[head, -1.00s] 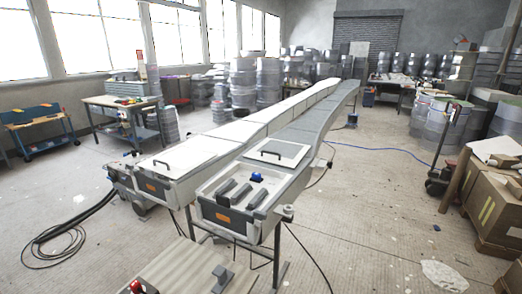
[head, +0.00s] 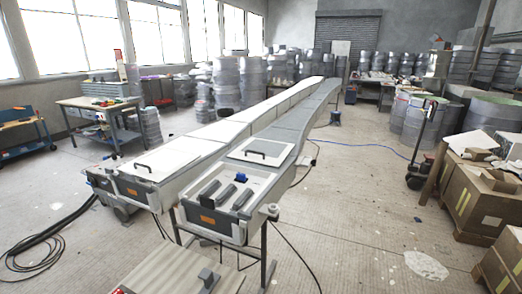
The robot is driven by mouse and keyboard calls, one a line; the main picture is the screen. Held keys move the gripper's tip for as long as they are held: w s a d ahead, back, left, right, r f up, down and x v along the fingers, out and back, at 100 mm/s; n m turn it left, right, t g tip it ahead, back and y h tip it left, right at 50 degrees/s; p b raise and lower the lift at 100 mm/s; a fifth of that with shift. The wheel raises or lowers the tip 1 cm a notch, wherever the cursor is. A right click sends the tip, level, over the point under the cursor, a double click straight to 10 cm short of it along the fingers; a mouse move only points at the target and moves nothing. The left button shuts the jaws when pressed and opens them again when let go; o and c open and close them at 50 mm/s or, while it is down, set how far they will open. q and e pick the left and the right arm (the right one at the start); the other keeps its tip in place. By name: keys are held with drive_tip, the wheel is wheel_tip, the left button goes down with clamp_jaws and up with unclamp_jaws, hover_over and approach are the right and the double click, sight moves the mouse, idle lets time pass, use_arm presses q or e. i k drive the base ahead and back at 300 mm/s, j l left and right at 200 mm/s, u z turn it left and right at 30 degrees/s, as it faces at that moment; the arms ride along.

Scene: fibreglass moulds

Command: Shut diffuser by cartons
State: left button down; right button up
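Two long, pale mould-like units run side by side away from me. The right one, nearer the cartons, has an open front bay (head: 262,187) with several dark grey blocks (head: 226,193) and a small blue part (head: 241,177) inside. A flat lid (head: 281,150) with a black handle lies behind this bay, leaving it uncovered. The left unit has its white lid (head: 165,157) with a black handle lying flat over its front end. The cartons (head: 480,195) stand at the right edge. Neither of my grippers shows.
A ribbed beige surface (head: 150,275) with a grey block is at the bottom. Black cables (head: 45,237) lie on the floor at left. A pallet jack (head: 420,160) stands near the cartons. The floor between units and cartons is mostly open, with a pale patch (head: 426,265).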

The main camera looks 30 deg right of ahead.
sight(272, 153)
drive_tip(key=i+l, duration=0.25)
drive_tip(key=l, duration=0.25)
drive_tip(key=i+l, duration=0.25)
drive_tip(key=l, duration=0.25)
drive_tip(key=i+l, duration=0.25)
drive_tip(key=l, duration=0.25)
drive_tip(key=i+l, duration=0.25)
drive_tip(key=l, duration=0.25)
drive_tip(key=i+l, duration=0.25)
drive_tip(key=l, duration=0.25)
drive_tip(key=i+l+u, duration=0.1)
drive_tip(key=l, duration=0.4)
drive_tip(key=i+l, duration=0.35)
drive_tip(key=l, duration=0.2)
drive_tip(key=i+l, duration=0.25)
drive_tip(key=l, duration=0.25)
